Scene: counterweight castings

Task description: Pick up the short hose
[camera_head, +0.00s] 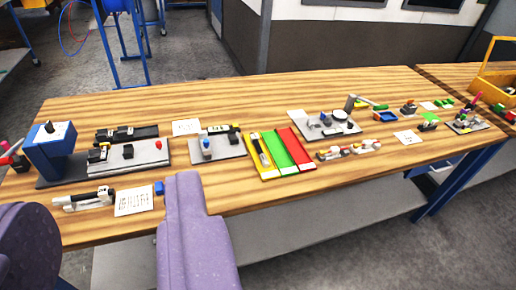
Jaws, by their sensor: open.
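I cannot make out a short hose for certain; the small parts on the wooden workbench (250,97) are too small to tell apart. A dark, thin item (261,149) lies lengthwise in the yellow tray (267,174), but I cannot tell what it is. A thin blue and red loop (72,45) hangs in the background at top left, by a blue frame. Purple parts of my arm (192,235) show at the bottom, in front of the bench's near edge. My gripper's fingers are not in view.
A blue machine (55,153) stands at the bench's left end. Green (282,152) and red (297,149) trays adjoin the yellow one. Grey fixture plates (335,124), paper cards (134,200) and small parts crowd the bench. A yellow carrier (497,84) stands far right. The back strip of the bench is clear.

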